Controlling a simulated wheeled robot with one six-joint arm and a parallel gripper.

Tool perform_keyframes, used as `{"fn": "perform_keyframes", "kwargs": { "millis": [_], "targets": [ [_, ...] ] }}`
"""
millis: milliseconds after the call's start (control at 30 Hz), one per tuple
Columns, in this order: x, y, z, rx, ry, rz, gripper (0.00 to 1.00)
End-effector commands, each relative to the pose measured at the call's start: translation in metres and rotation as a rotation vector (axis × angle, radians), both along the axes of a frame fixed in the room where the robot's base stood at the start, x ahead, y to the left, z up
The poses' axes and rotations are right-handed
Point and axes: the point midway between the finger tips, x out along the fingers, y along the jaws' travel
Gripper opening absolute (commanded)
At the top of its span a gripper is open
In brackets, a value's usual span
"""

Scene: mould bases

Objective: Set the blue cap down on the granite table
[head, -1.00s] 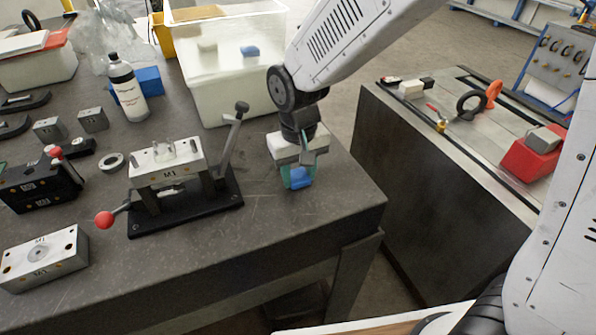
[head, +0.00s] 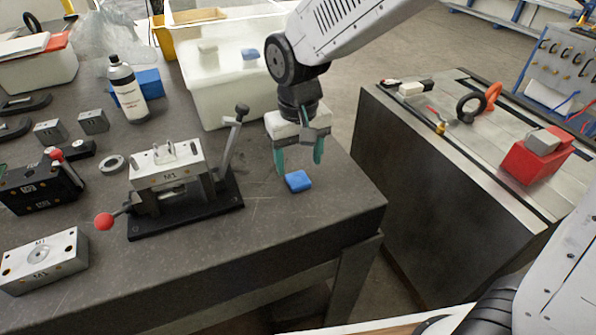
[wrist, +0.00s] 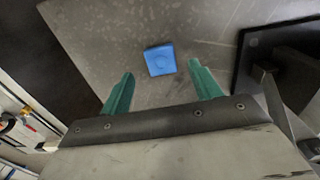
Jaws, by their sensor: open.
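The blue cap (head: 298,181) lies on the dark granite table (head: 262,235), near its right front corner. My gripper (head: 299,170) is open and empty, with its green fingers spread just above and behind the cap. In the wrist view the cap (wrist: 160,59) lies flat on the table, ahead of and between the two open fingertips (wrist: 161,68), apart from both.
A clamp fixture (head: 185,205) marked M1 stands left of the cap, with an upright lever. A translucent bin (head: 225,95) stands behind my gripper. A second bench (head: 420,160) is to the right across a gap. The table around the cap is bare.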

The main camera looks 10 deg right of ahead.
Motion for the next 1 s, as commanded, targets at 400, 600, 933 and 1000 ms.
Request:
{"fn": "perform_keyframes", "kwargs": {
  "millis": [400,600,933,1000],
  "targets": [
    [0.0,0.001,0.067,0.0,-0.001,0.001,0.63],
    [0.0,0.001,0.07,0.0,0.001,0.001,0.63],
    [-0.039,-0.078,0.104,0.017,-0.036,-0.082,0.63],
    [-0.063,-0.11,0.112,0.021,-0.049,-0.117,0.63]
  ]
}}
